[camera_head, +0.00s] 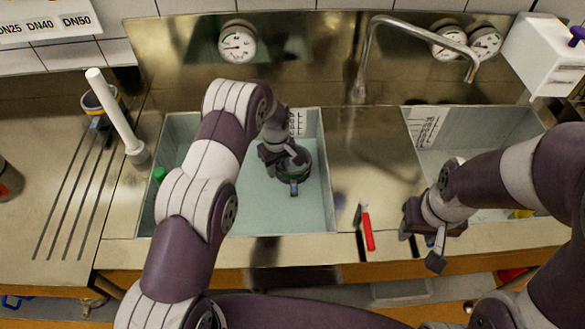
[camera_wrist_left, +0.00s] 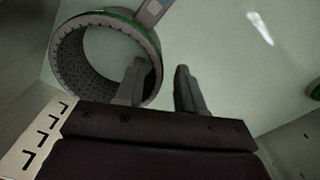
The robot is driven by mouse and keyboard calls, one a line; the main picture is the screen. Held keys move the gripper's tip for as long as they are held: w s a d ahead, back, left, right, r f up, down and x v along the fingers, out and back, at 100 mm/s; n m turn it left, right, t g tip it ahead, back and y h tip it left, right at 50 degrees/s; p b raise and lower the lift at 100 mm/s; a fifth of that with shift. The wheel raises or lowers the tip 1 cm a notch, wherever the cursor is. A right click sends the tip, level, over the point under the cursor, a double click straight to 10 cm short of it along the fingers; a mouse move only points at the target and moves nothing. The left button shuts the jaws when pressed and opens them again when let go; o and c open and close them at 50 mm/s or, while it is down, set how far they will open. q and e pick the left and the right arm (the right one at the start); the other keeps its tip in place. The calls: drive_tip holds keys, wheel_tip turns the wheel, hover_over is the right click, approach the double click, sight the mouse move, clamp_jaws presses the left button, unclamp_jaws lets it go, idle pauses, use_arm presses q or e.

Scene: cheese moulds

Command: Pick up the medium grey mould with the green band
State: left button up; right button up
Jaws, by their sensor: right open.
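The grey mould with the green band (camera_head: 304,172) stands in the left basin, partly hidden by my left gripper (camera_head: 285,158). In the left wrist view the mould (camera_wrist_left: 66,58) is an open ring with a perforated inner wall, a green band round its rim and a grey-blue tag. My left gripper (camera_wrist_left: 160,66) is open there. One finger overlaps the ring's opening and the other is outside it, with the near wall between them in the picture. I cannot tell how deep the fingers reach. My right gripper (camera_head: 421,246) is open and empty by the right basin's front edge.
The left basin (camera_head: 325,195) has raised walls around the mould. Another green-topped item (camera_head: 159,175) is at its left wall. A red-handled tool (camera_head: 367,228) lies between the basins. A tap (camera_head: 362,70) and a white upright tube (camera_head: 115,115) rise nearby.

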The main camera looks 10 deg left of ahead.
use_arm(q)
wheel_tip(320, 180, down, 3)
drive_tip(key=shift+w+f, duration=0.15)
drive_tip(key=shift+f, duration=0.05)
clamp_jaws()
